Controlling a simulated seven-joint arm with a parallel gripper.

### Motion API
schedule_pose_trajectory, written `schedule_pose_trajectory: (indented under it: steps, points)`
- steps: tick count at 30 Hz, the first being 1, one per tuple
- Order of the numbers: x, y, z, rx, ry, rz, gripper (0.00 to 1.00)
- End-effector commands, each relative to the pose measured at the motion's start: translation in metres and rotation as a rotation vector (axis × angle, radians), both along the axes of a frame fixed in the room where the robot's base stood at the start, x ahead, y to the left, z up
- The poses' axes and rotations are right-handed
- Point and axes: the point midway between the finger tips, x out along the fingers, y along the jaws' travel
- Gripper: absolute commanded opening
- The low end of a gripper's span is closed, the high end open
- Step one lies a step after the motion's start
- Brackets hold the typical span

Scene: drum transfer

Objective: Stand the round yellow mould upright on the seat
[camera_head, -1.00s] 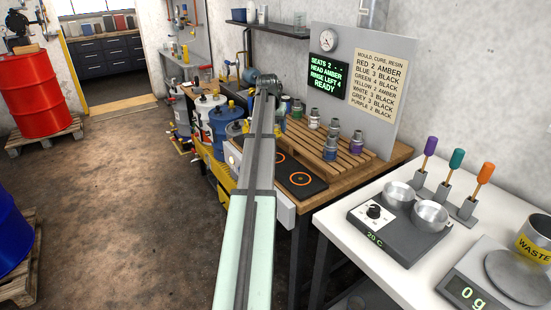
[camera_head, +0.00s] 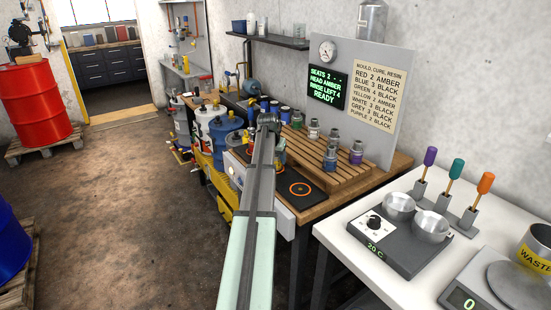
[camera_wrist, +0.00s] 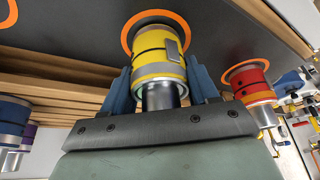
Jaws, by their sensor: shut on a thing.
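The round yellow mould (camera_wrist: 158,55) is in my gripper (camera_wrist: 162,84) in the wrist view. The blue fingers are shut on it, one on each side, around its grey lower part in the picture. The mould is in front of an orange ring seat (camera_wrist: 127,38) on the dark plate. I cannot tell whether it touches the plate. A red mould (camera_wrist: 250,83) stands at the second orange ring in the wrist view. In the head view my arm hides the gripper and the yellow mould; one bare orange ring (camera_head: 300,189) shows right of the arm.
A slatted wooden rack (camera_head: 345,175) holds several moulds, including a blue one (camera_head: 330,160) and a purple one (camera_head: 356,153). A display (camera_head: 327,88) reads "SEATS 2 - -", "HEAD AMBER", "READY". A recipe sign (camera_head: 376,96) is beside it. A hotplate (camera_head: 392,252) stands on the white table.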

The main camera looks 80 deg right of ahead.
Motion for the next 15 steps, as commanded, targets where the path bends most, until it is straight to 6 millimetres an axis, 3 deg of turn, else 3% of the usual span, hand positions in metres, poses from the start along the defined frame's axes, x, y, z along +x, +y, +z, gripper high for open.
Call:
schedule_pose_trajectory:
  steps: [11,12,15]
  points:
    - [0.0,-0.0001,-0.003,-0.001,0.0,0.0,0.16]
    - [0.0,0.0,-0.0035,0.0,0.0,0.0,0.61]
    - [0.0,-0.0001,-0.0032,0.0,0.0,0.0,0.71]
